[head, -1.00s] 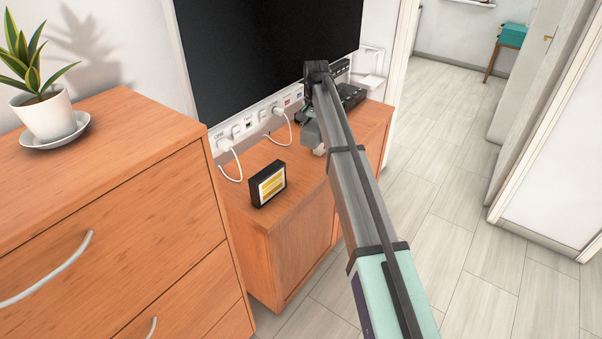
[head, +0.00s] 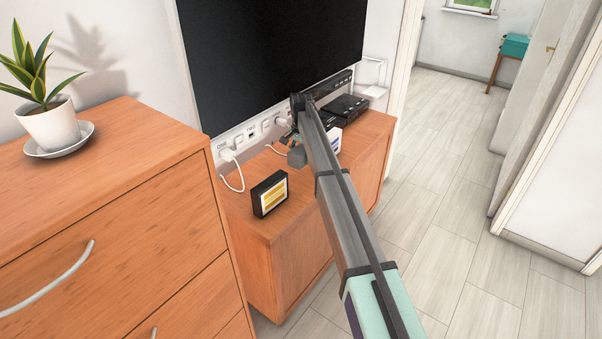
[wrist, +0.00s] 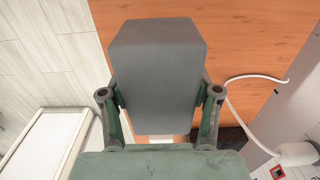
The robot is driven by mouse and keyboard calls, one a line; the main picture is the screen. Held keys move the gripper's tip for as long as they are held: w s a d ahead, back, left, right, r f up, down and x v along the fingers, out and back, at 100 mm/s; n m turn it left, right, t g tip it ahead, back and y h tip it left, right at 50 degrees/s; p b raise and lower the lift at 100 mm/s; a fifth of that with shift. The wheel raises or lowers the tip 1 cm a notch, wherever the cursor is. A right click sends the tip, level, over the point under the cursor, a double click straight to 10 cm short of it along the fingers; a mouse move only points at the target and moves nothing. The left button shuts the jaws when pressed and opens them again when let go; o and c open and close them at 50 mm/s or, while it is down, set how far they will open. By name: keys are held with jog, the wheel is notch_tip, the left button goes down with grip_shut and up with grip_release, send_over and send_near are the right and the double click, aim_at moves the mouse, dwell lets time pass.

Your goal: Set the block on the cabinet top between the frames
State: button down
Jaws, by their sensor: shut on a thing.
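The wooden cabinet (head: 240,212) stands under the dark screen. A small black frame with a yellow striped picture (head: 270,193) stands upright near its left end. A second frame, white with blue (head: 334,139), stands farther right, partly hidden by my arm. My gripper (head: 294,140) is shut on a grey block (head: 297,157), which appears over the cabinet top between the two frames. In the wrist view, my gripper's fingers (wrist: 158,100) grip both sides of the block (wrist: 156,70), with the orange cabinet top (wrist: 255,35) behind it. I cannot tell whether the block touches the top.
White cables and a socket strip (head: 250,131) run along the back wall. Black devices (head: 345,107) sit at the cabinet's far right. A taller dresser (head: 110,185) with a potted plant (head: 48,120) is on the left. Open floor (head: 440,200) lies to the right.

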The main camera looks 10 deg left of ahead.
aim_at(301, 149)
jog(key=shift+f+p, duration=0.7)
jog(key=shift+f, duration=3.8)
jog(key=shift+c, duration=1.2)
grip_release()
jog(key=shift+f, duration=0.15)
notch_tip(301, 149, up, 12)
jog(key=b, duration=0.2)
jog(key=shift+b, duration=0.35)
